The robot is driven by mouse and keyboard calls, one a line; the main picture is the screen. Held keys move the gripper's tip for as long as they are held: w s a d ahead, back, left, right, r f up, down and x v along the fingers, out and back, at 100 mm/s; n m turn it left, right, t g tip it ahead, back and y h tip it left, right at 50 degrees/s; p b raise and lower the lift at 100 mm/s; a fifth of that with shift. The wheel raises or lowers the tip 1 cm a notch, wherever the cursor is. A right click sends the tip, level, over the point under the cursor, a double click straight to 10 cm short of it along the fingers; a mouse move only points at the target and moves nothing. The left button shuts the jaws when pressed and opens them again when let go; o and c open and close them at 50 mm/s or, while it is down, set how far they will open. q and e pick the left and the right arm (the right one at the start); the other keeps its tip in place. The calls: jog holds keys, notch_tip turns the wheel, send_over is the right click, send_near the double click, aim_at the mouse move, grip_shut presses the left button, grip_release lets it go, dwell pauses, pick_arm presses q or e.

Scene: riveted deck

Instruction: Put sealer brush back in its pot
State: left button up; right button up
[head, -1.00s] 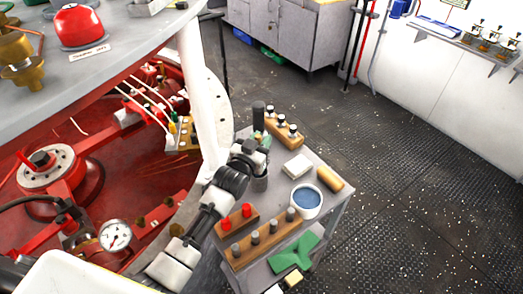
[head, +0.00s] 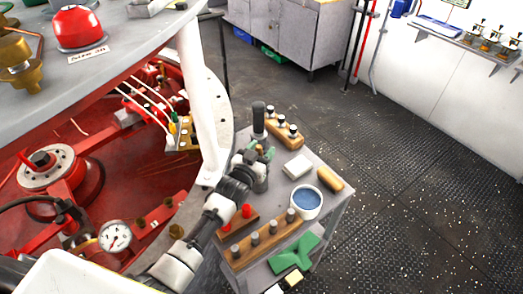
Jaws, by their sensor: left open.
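A dark upright handle (head: 258,118), seemingly the sealer brush, rises just behind my left gripper on the small grey cart. Its lower end is hidden. My left gripper (head: 264,151) is open beside the handle, its arm reaching up from the bottom. A grey cylinder (head: 262,184), perhaps the pot, shows partly below the gripper. I cannot tell whether the brush stands in it. My right gripper is not in view.
A white post (head: 203,110) stands close left.

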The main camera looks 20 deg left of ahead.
pick_arm(q)
jog(key=shift+r, duration=0.1)
jog(key=shift+s, duration=0.1)
jog(key=s+a+b, duration=0.1)
jog(key=s, duration=0.6)
jog(key=shift+a, duration=0.25)
